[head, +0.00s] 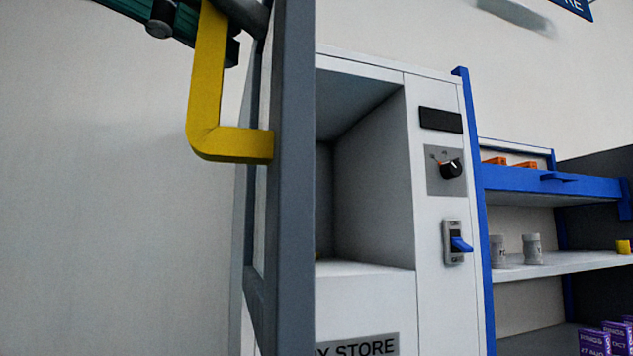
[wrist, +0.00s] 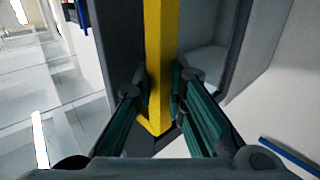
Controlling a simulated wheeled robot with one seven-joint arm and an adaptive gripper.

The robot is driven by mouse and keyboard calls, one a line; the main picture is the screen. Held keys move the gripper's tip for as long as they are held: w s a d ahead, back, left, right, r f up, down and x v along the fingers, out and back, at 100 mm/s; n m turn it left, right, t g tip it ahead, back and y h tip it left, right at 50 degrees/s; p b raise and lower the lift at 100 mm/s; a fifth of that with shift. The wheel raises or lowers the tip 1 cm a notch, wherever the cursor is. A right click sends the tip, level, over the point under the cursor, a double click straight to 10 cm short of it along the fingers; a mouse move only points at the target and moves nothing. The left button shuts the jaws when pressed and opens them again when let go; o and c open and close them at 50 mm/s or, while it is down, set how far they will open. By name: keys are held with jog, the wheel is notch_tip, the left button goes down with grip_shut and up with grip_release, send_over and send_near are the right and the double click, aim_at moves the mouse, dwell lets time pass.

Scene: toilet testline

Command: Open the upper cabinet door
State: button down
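The cabinet door (head: 293,180) is a grey-framed panel, swung open and seen nearly edge-on in the head view. Its yellow handle (head: 207,85) sticks out to the left. Left of the white cabinet's control strip, the upper compartment (head: 370,190) shows open and looks empty where visible; the door hides its left part. In the wrist view, the handle (wrist: 160,35) runs between the two green-padded fingers of my gripper (wrist: 160,88). The pads press close on both sides of it. In the head view, only part of my gripper shows at the top left.
The control strip has a black knob (head: 451,169) and a blue switch (head: 460,244). Blue-edged shelves (head: 560,183) with cups and purple boxes (head: 594,342) stand to the right. The wall left of the door is bare, with free room in front.

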jog(key=c, duration=1.6)
grip_release()
jog(key=v, duration=1.2)
jog(key=shift+s+r, duration=0.1)
